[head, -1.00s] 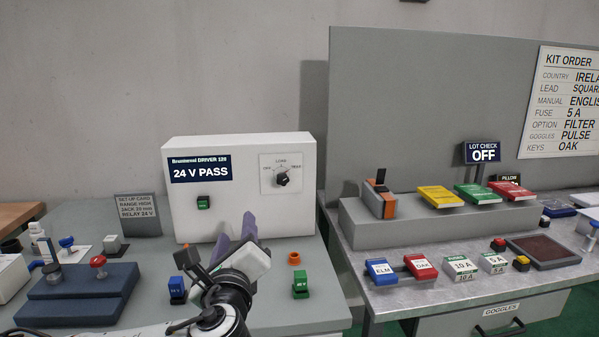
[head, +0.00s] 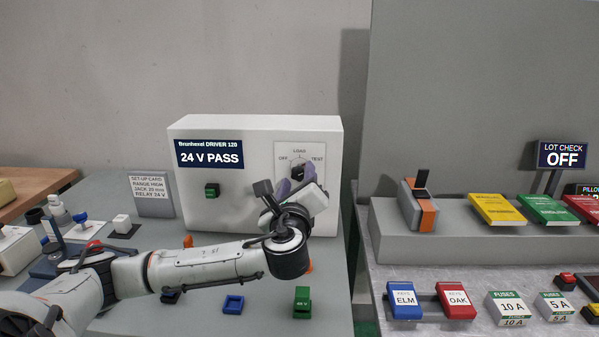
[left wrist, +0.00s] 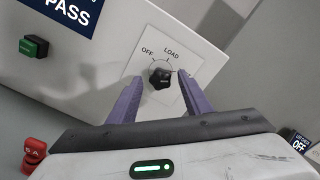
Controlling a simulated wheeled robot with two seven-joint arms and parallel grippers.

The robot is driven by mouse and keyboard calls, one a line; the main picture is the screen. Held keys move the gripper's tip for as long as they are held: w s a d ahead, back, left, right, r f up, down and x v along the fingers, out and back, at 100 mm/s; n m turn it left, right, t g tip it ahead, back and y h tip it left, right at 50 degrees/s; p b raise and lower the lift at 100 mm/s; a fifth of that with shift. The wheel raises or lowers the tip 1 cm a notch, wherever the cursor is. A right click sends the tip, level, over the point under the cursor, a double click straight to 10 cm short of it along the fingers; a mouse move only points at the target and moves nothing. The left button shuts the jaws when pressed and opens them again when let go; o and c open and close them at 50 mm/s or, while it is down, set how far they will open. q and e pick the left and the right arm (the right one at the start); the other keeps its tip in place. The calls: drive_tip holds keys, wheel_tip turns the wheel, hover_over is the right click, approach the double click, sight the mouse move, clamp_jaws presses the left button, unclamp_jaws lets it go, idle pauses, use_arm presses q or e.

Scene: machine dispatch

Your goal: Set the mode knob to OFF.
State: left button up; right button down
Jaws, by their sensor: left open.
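The mode knob (head: 298,171) is a black knob on a pale plate (head: 318,152) marked OFF, LOAD and TEST, on the front of the white driver box (head: 255,215). My left gripper (head: 291,186) is open in front of it and partly hides it. In the left wrist view, the knob (left wrist: 160,77) sits between the two purple fingertips of the left gripper (left wrist: 158,84), which straddle it with visible gaps. OFF and LOAD are readable there; TEST is hidden behind a finger. The knob's exact pointing direction is unclear. My right gripper is not in view.
A green button (head: 212,190) is on the box's left front. My left arm crosses above the bench, where a blue holder (head: 233,304) and a green block (head: 302,301) stand. The right bench carries key tags, fuses and an orange-grey device (head: 418,203).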

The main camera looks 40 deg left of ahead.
use_arm(q)
drive_tip(key=shift+x, duration=1)
drive_tip(key=shift+w+a, duration=0.15)
drive_tip(key=shift+w, duration=0.05)
drive_tip(key=c, duration=1.1)
drive_tip(key=shift+o, duration=0.2)
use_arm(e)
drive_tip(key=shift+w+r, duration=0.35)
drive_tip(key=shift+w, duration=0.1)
